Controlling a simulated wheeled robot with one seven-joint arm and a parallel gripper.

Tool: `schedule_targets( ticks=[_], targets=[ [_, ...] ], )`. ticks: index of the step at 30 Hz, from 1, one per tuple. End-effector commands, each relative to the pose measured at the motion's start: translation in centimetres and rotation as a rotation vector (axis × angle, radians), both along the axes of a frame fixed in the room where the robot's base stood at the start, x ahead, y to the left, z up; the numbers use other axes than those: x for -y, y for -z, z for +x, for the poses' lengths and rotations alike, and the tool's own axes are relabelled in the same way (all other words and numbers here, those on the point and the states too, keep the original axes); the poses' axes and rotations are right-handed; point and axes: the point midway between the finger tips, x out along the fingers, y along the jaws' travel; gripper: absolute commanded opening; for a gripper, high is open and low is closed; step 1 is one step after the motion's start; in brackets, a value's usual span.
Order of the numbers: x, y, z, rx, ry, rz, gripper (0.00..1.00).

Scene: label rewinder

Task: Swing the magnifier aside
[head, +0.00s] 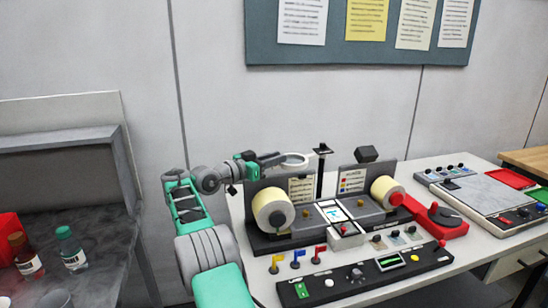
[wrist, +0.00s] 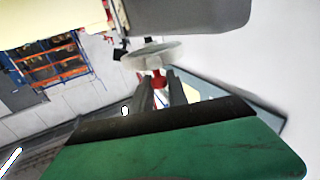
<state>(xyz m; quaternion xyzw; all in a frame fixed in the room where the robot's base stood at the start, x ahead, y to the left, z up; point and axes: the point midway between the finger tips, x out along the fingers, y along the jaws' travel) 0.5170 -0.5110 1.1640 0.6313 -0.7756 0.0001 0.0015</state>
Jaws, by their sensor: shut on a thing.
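The magnifier (head: 296,160) is a pale round lens ring above the rewinder, left of a dark upright post (head: 320,172). In the wrist view its grey disc (wrist: 150,56) lies just beyond my fingertips. My gripper (head: 280,158) reaches in from the left at the ring's near side. In the wrist view my two dark fingers (wrist: 157,80) are closed around a small red knob (wrist: 158,84) at the disc's edge. The link between the ring and the post is too small to make out.
The rewinder (head: 340,235) has a cream label roll (head: 273,210) at left and another (head: 386,190) at right, below the magnifier. A red dispenser (head: 436,216) is at right. Bottles (head: 72,252) stand on the left bench.

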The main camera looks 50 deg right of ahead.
Motion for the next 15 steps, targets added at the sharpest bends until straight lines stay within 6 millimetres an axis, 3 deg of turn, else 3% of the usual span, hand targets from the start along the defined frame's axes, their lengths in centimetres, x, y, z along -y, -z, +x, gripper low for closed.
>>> schedule_targets(
  ticks=[7, 8, 15],
  targets=[
    [-0.26, -0.08, 0.34, 0.002, -0.008, -0.001, 0.00],
    [-0.30, -0.09, 0.38, 0.002, -0.009, -0.001, 0.21],
    [-0.75, -0.11, 0.81, 0.002, -0.018, -0.001, 0.39]
  ],
)
